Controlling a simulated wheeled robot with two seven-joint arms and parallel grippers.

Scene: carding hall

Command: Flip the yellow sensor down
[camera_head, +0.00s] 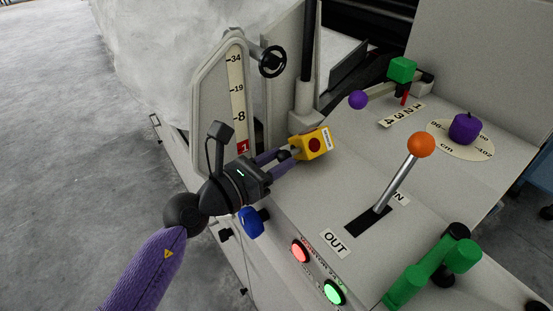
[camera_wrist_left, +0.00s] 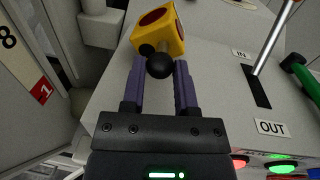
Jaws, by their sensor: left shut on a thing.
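The yellow sensor (camera_head: 313,145) is a box with a red round face and a white label, on the pale machine panel. In the left wrist view the yellow sensor (camera_wrist_left: 165,28) is just beyond my fingertips, with a black ball knob (camera_wrist_left: 159,66) on its near side. My left gripper (camera_head: 288,160) reaches in from the left. Its purple fingers, also seen in the left wrist view (camera_wrist_left: 160,80), are shut on the black ball knob. In the head view the fingers mostly hide the knob. My right gripper is not in view.
An orange-knobbed lever (camera_head: 421,145) stands in its IN/OUT slot to the right. A blue knob (camera_head: 250,222) and lit red (camera_head: 299,251) and green (camera_head: 334,293) buttons are nearby. A black handwheel (camera_head: 272,61) and scale plate (camera_head: 238,95) rise behind my gripper. A green handle (camera_head: 433,270) is at lower right.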

